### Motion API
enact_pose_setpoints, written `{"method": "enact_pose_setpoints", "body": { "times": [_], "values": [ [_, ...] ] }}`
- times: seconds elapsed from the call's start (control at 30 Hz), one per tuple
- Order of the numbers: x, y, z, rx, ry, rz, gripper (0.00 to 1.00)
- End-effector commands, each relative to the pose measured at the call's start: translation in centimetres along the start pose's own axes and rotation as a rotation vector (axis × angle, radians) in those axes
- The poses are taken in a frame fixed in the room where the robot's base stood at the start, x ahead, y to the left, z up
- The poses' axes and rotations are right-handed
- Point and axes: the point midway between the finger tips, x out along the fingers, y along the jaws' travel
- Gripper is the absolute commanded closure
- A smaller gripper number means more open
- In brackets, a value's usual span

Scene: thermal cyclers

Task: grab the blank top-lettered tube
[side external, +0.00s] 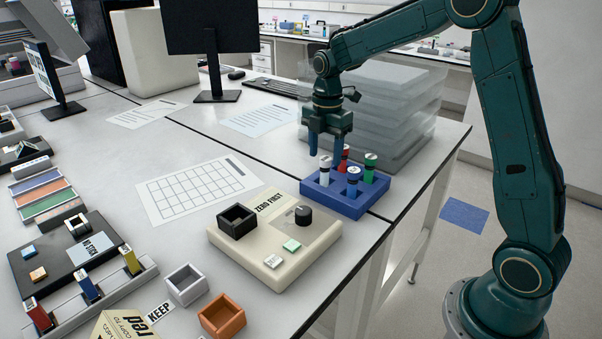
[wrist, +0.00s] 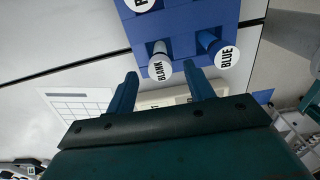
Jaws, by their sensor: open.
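The blank tube (side external: 325,171) is white and stands upright in a blue rack (side external: 333,203). Its round white lid reads BLANK in the wrist view (wrist: 157,66). My gripper (side external: 326,155) is open and points down over the tube. In the wrist view, the lid lies between and slightly beyond my two fingertips (wrist: 160,69), with a gap on each side. A blue tube (side external: 353,182), lettered BLUE in the wrist view (wrist: 224,56), stands beside it. A red tube (side external: 345,158) and a green tube (side external: 370,168) are also in the rack.
A beige device (side external: 235,248) with a black knob (side external: 303,215) stands left of the rack. Stacked clear boxes (side external: 390,100) stand close behind it. The table's edge is near the rack's right side. A grid sheet (side external: 195,190) lies flat on the table.

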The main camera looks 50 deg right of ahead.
Motion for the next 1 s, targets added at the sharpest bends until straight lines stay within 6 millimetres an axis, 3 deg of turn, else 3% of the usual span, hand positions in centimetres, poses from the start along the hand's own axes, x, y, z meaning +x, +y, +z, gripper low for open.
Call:
{"method": "enact_pose_setpoints", "body": {
  "times": [0.3, 0.87, 1.0],
  "values": [
    [3.4, -0.1, 0.1, 0.0, 0.0, -0.002, 0.47],
    [3.6, 0.0, 0.1, 0.0, 0.0, 0.0, 0.47],
    [3.6, 0.0, 0.1, 0.0, 0.0, 0.0, 0.73]
  ]
}}
